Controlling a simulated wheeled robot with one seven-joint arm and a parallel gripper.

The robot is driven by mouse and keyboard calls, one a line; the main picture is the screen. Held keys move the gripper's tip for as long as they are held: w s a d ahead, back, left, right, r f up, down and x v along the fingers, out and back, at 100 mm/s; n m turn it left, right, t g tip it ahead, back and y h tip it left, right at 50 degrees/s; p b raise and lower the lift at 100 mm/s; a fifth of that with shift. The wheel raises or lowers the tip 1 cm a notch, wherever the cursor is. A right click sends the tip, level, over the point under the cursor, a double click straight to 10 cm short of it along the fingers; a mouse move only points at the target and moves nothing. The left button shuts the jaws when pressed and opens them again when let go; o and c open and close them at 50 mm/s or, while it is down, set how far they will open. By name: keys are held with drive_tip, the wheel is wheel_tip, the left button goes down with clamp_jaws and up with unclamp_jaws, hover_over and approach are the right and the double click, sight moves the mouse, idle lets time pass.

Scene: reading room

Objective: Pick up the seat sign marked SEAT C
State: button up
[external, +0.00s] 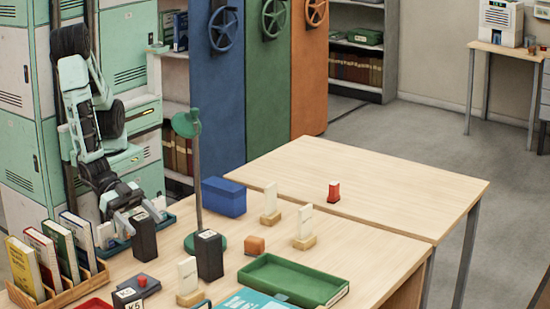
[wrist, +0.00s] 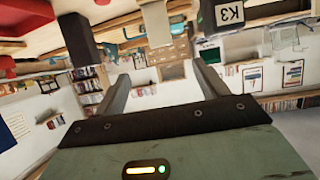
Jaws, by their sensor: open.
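Several white seat signs on wooden bases stand on the wooden tables in the external view: one behind the lamp's right side (external: 270,198), one further right (external: 305,222) and one near the front (external: 187,275). Their lettering is too small to read, so I cannot tell which is SEAT C. My gripper (external: 140,214) is over the left part of the near table, close to a dark block (external: 143,236) and left of these signs. In the wrist view my gripper (wrist: 160,78) has its fingers spread, with nothing between them. No seat sign can be made out clearly there.
A green lamp (external: 196,175) stands between my gripper and the farther signs. Books in a wooden rack (external: 40,292) stand left.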

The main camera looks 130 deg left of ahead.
drive_tip(key=a+p+x, duration=0.1)
drive_tip(key=p+x, duration=0.1)
drive_tip(key=x, duration=1)
drive_tip(key=p, duration=0.2)
hover_over(190, 293)
drive_tip(key=shift+s+a+f, duration=0.15)
drive_tip(key=shift+f, duration=0.35)
drive_tip(key=shift+s+a+f, duration=0.1)
drive_tip(key=shift+f, duration=0.35)
drive_tip(key=shift+c, duration=0.3)
drive_tip(key=c, duration=1.4)
drive_tip(key=shift+r, duration=0.1)
